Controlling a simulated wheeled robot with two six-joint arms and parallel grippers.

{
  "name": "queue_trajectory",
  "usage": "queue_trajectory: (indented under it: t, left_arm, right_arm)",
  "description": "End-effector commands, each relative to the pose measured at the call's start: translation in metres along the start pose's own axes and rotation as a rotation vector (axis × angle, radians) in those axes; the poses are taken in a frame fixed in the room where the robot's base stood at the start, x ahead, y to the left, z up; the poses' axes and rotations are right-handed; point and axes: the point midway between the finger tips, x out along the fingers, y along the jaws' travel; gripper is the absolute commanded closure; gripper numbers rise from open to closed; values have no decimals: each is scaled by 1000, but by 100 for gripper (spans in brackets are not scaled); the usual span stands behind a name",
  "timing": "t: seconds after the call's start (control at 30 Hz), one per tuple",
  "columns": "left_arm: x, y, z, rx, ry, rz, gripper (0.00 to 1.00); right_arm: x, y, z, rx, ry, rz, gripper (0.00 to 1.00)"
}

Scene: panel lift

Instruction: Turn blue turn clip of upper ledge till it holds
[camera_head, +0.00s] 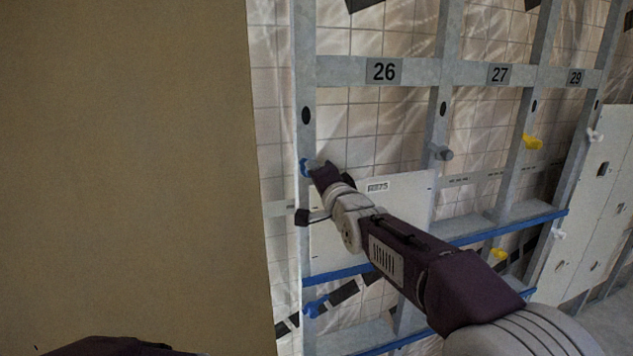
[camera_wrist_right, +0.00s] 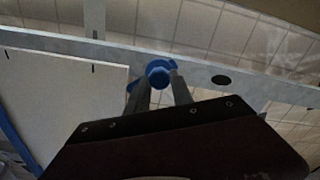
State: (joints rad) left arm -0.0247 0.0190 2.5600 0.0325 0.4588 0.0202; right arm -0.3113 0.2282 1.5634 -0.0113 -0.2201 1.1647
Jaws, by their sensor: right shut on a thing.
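The blue turn clip (camera_head: 304,168) sits on the left grey upright, by the upper left corner of a white panel (camera_head: 415,200). My right gripper (camera_head: 314,169) reaches it from the lower right. In the right wrist view, the two fingers (camera_wrist_right: 161,80) are shut on the clip's round blue knob (camera_wrist_right: 158,71). Part of the clip is hidden behind the fingers, so I cannot tell whether it overlaps the panel. The blue-edged upper ledge (camera_head: 510,228) runs under the panel. My left gripper is not in view.
A second blue clip (camera_head: 312,309) is lower on the left upright. A grey knob (camera_head: 441,153) and yellow clips (camera_head: 532,142) are on uprights to the right. Another white panel (camera_head: 590,205) stands at far right. A large brown surface (camera_head: 125,170) fills the left side.

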Motion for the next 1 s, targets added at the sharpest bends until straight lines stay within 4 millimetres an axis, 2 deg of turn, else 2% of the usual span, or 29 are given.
queue_trajectory:
  t: [0.2,0.6,1.0]
  left_arm:
    - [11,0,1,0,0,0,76]
    - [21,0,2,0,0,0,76]
    - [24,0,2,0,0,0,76]
  right_arm:
    - [0,1,1,204,1,-3,100]
    - [0,0,0,539,0,-4,100]
    - [0,-1,0,717,0,-7,100]
